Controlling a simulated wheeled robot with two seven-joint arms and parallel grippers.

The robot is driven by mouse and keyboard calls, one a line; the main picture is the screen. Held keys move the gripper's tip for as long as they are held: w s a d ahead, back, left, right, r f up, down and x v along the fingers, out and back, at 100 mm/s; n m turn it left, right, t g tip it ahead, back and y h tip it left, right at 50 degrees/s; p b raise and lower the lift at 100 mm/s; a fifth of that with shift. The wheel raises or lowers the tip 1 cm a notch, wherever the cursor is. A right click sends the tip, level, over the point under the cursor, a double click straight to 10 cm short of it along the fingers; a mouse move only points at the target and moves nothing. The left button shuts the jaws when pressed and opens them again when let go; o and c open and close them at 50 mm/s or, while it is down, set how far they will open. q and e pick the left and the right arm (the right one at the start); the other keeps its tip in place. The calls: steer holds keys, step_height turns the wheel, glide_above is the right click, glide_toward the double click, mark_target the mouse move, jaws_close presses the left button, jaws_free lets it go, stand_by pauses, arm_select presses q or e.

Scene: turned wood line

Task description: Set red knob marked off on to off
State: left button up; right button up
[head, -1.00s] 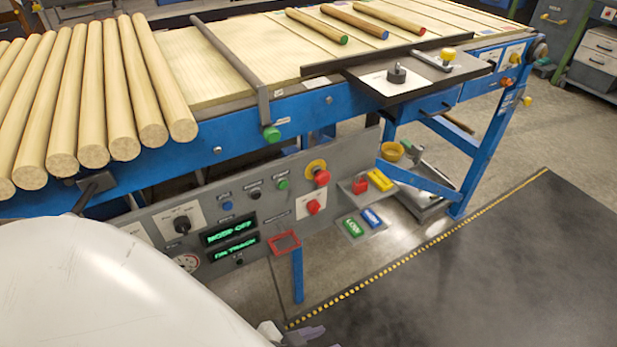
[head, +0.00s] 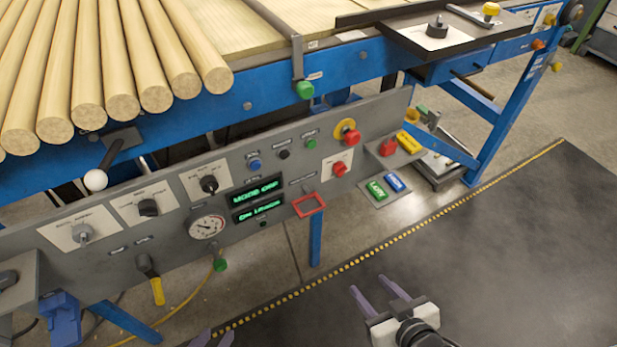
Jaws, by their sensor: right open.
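The red knob (head: 339,168) sits on a white plate at the right part of the grey control panel (head: 275,233). It is below the red mushroom button with a yellow collar (head: 350,136). The plate's lettering and the knob's exact setting are too small to read. My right gripper (head: 368,284) is open and empty over the dark floor mat, below and to the right of the panel, well apart from the knob. Only purple fingertips of my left gripper (head: 212,339) show at the bottom edge; its opening is unclear.
Black knobs (head: 208,184), a gauge (head: 206,227) and green displays (head: 257,190) are on the panel left of the red knob. A red frame on a blue post (head: 309,204) projects below it. Wooden rods (head: 120,70) lie above.

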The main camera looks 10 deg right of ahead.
steer(key=w+d+n+t+b, duration=0.25)
steer(key=w+t+b, duration=0.2)
steer(key=w, duration=0.75)
steer(key=n+t+y+b, duration=0.2)
steer(key=n+y+b, duration=0.15)
steer(key=b, duration=0.25)
glide_toward(341, 169)
arm_select(q)
step_height(341, 169, down, 8)
steer(key=d+b, duration=0.1)
steer(key=shift+w+d+t+h, duration=0.25)
steer(key=shift+w+t+h, duration=0.05)
steer(key=shift+t, duration=0.1)
arm_select(e)
steer(key=shift+m+y, duration=0.3)
steer(key=shift+y, duration=0.05)
steer(key=x, duration=0.5)
steer(key=f+x, duration=0.1)
steer(key=x, duration=0.2)
steer(key=shift+w+d, duration=0.25)
steer(key=shift+d, duration=0.05)
arm_select(q)
steer(key=shift+r, duration=0.15)
arm_select(e)
steer(key=c, duration=1.1)
steer(key=shift+o, duration=0.2)
